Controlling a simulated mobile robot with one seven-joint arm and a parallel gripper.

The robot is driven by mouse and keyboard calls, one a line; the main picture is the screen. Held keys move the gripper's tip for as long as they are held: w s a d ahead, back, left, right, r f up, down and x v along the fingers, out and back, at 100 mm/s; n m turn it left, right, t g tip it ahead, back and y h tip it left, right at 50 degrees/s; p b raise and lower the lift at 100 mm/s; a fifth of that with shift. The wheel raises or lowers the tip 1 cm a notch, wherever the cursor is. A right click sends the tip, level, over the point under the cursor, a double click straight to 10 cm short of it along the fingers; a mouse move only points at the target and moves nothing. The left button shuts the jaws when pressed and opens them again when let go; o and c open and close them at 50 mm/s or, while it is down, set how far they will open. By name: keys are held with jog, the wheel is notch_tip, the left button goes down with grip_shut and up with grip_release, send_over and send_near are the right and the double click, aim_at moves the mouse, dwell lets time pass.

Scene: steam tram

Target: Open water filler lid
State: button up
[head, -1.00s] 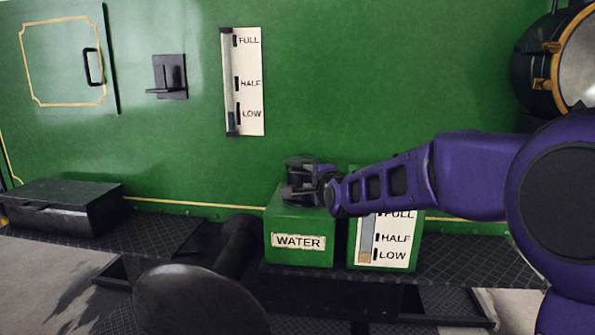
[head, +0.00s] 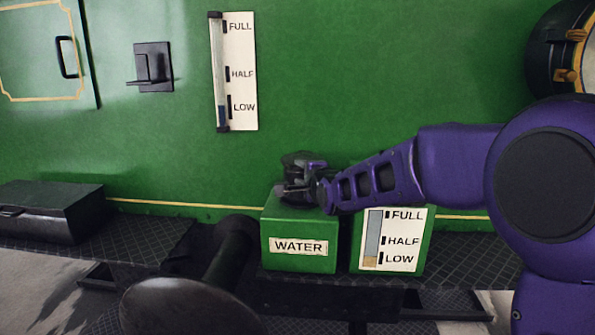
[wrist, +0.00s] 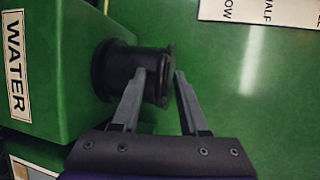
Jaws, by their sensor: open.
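The green water box (head: 299,249) with the "WATER" label stands on the tram's running board. It also shows at the left of the wrist view (wrist: 75,75). The black round water filler (wrist: 115,70) sits on its top, and its lid (wrist: 168,75) looks closed. My gripper (wrist: 168,72) is open at the filler. One finger lies over the lid's near side and the other is just past its top. I cannot tell whether they touch it. In the head view my gripper (head: 297,180) hides most of the filler.
A second green box with a level gauge (head: 391,240) stands right of the water box, under my arm. A wall gauge (head: 233,72) and a black bracket (head: 152,68) are on the green side wall. A dark round-topped object (head: 190,305) stands in front.

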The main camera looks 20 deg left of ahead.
jog(key=shift+w+a, duration=0.1)
jog(key=shift+w, duration=0.05)
grip_shut()
dwell(1.5)
